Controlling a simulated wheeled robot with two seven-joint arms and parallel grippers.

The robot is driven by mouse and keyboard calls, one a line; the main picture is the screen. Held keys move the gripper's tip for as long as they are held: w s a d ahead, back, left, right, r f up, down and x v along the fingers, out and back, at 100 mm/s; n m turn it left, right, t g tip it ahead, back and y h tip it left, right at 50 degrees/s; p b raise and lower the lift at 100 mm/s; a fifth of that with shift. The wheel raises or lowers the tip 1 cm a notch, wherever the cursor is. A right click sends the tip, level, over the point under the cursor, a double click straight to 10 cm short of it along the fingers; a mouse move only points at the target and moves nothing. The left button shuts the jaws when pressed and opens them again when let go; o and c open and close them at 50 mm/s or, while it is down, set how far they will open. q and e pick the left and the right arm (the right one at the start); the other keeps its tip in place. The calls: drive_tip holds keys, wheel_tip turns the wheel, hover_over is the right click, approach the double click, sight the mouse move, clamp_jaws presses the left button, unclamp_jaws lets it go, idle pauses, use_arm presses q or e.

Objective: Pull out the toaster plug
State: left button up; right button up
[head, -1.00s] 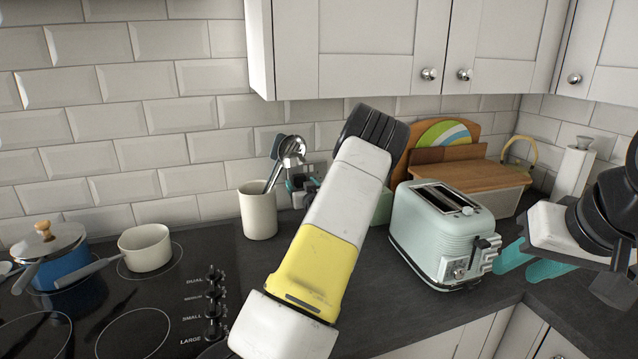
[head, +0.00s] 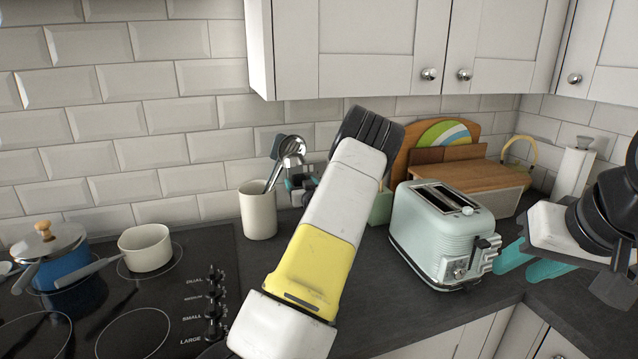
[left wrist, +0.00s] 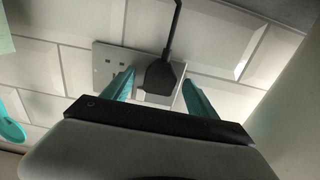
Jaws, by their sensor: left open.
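The mint-green toaster (head: 415,236) stands on the worktop right of my left arm. My left gripper (left wrist: 158,92) is open, one teal finger on each side of the plug, with visible gaps. In the head view the left gripper (head: 300,187) is mostly hidden behind my forearm and utensils, near the wall. My right gripper (head: 530,264) has its teal fingers apart, empty, over the worktop right of the toaster.
A cream utensil crock (head: 258,212) stands left of my left arm, close to the gripper. A wooden-lidded bread bin (head: 508,198) and boards are behind the toaster. The hob with a blue pot (head: 66,268) and cream saucepan (head: 146,248) is at left. Cupboards (head: 375,45) hang above.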

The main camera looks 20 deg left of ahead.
idle(0.3)
use_arm(q)
clamp_jaws()
drive_tip(key=shift+s+d, duration=0.1)
drive_tip(key=shift+v, duration=2.85)
